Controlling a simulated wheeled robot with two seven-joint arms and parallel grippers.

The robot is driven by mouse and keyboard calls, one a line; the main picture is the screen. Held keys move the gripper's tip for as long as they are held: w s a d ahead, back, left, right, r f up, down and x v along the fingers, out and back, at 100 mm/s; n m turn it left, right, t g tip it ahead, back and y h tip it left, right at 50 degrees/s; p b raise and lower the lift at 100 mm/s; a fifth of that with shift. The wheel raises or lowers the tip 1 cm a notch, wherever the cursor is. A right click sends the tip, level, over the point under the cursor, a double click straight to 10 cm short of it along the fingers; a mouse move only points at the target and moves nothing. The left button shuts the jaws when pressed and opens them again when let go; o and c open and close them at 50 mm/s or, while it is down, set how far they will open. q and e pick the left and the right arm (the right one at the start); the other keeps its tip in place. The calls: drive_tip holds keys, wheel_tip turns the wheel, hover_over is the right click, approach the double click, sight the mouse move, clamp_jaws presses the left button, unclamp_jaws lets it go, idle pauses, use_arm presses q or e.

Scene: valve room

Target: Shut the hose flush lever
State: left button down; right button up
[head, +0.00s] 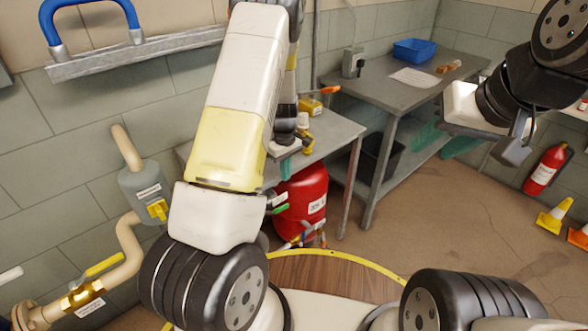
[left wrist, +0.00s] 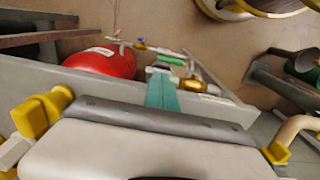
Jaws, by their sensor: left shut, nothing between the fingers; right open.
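No label is readable, so I cannot tell for certain which lever is the hose flush lever. A green-handled lever (head: 278,209) shows beside the red tank (head: 303,200), partly hidden by my left arm. In the left wrist view the green lever (left wrist: 172,60) lies just beyond the fingertips, with a brass fitting (left wrist: 193,86) beside it. My left gripper (head: 286,166) is shut and empty, its teal fingers pointing down above the lever, apart from it in the head view. My right gripper (head: 446,141) is open and empty, its teal fingers spread, far to the right near the grey bench.
A brass valve with a yellow lever (head: 103,265) sits on the beige pipe at left. A yellow knob (head: 157,209) is on the grey cylinder above. Grey benches (head: 405,100) stand behind.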

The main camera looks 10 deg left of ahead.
use_arm(q)
wheel_tip(320, 180, up, 2)
drive_tip(key=shift+w+r, duration=0.1)
drive_tip(key=shift+r, duration=0.05)
drive_tip(key=shift+d, duration=0.1)
drive_tip(key=shift+s+d+t+y, duration=0.4)
drive_tip(key=shift+s+d+y, duration=0.2)
drive_tip(key=shift+s+y, duration=0.2)
drive_tip(key=shift+s+d+t+y, duration=0.4)
drive_tip(key=shift+s+d+y, duration=0.15)
drive_tip(key=shift+s+y, duration=0.2)
approach(282, 206)
drive_tip(key=x, duration=0.5)
drive_tip(key=shift+x, duration=0.8)
